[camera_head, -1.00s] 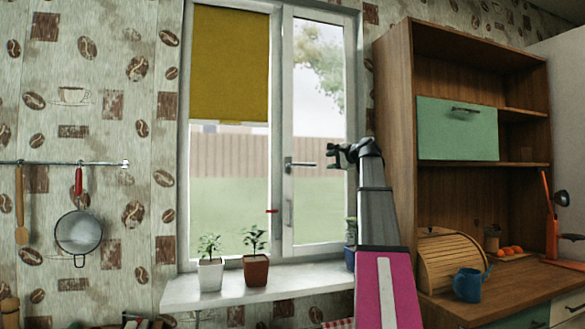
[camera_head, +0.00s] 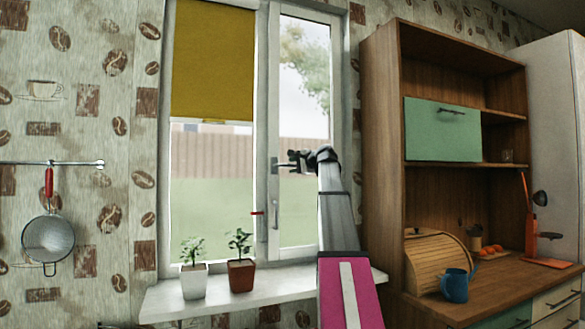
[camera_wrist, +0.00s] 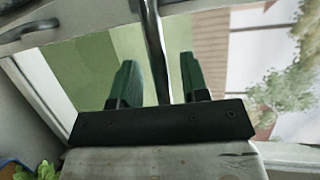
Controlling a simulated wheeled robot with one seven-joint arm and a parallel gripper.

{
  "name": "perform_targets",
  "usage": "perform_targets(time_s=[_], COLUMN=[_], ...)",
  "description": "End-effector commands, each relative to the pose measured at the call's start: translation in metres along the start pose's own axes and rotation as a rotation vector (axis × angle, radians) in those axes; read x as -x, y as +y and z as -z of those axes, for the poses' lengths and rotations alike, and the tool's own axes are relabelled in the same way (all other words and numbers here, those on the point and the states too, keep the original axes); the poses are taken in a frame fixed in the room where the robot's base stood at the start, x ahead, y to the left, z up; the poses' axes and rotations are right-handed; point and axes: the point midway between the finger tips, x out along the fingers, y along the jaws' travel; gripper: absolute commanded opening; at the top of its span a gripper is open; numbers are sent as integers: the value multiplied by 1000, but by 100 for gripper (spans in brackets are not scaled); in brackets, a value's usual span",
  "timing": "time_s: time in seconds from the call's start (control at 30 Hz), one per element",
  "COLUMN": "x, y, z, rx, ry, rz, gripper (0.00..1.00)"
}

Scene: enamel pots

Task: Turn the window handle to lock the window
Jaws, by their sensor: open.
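The window handle (camera_head: 275,166) is on the window frame between the two panes in the head view. Its lever points right, roughly level, and its end is hidden by my gripper (camera_head: 294,160). In the wrist view the handle (camera_wrist: 156,50) is a grey metal bar running between the two green fingers of my gripper (camera_wrist: 157,72). The fingers are open, one on each side of the bar, with visible gaps. The window sash (camera_head: 308,243) looks closed in its frame.
A small pull (camera_head: 275,213) is on the frame below the handle. Two potted plants, one white (camera_head: 193,281) and one brown (camera_head: 241,275), stand on the windowsill (camera_head: 163,306). A wooden cabinet (camera_head: 380,150) rises to the right of my arm.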

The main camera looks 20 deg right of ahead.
Motion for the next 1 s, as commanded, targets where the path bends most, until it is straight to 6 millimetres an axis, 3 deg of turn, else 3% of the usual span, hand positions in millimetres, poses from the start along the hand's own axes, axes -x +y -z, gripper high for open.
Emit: perform_targets(time_s=[0.43, 0.57, 1.0], x=[-10, -10, -10], y=[0, 0, 4], z=[0, 0, 0], rx=[0, 0, -54], ry=[0, 0, -12], rz=[0, 0, 23], gripper=[41, 0, 0])
